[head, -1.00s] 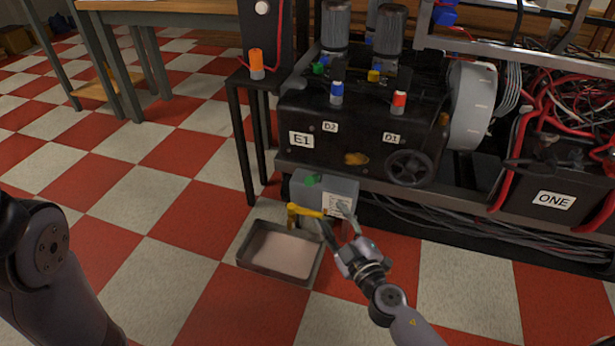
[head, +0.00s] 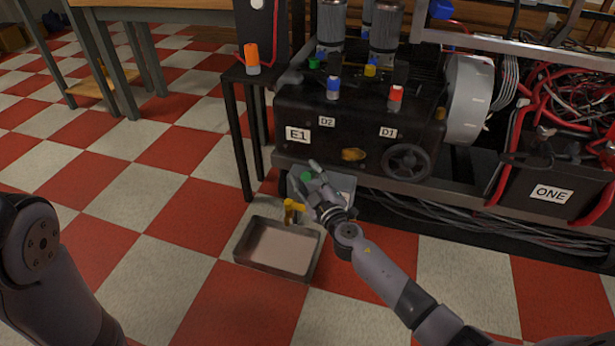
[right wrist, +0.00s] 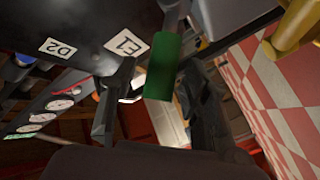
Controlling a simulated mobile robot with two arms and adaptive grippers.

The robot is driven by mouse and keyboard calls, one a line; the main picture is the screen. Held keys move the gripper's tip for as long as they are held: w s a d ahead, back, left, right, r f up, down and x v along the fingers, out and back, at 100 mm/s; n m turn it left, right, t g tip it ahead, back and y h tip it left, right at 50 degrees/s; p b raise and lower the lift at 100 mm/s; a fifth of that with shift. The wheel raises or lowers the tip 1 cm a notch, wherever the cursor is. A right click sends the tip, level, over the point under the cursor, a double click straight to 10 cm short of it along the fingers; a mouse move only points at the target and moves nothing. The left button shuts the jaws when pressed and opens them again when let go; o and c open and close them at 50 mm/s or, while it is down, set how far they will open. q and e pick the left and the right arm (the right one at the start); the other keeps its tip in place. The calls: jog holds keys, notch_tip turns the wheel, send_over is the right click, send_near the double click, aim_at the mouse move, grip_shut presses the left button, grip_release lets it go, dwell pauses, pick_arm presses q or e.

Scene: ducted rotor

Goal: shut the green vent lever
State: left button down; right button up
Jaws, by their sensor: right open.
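The green vent lever (head: 306,176) shows as a small green piece on top of the low grey box (head: 345,183) under the engine. In the right wrist view its green grip (right wrist: 163,66) stands between the two fingers, with the left finger close beside it. I cannot tell whether either finger touches it. My right gripper (head: 302,168) is open around the lever, and its fingers also show in the right wrist view (right wrist: 157,80). It hides part of the grey box. My left gripper is out of view.
A yellow-handled tap (head: 292,208) is just left of my right gripper, above a shallow drain tray (head: 240,258) on the checkered floor. The black engine block (head: 340,135) with its handwheel (head: 407,162) overhangs the box.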

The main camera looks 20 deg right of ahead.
jog(key=shift+c, duration=0.4)
grip_shut()
dwell(0.4)
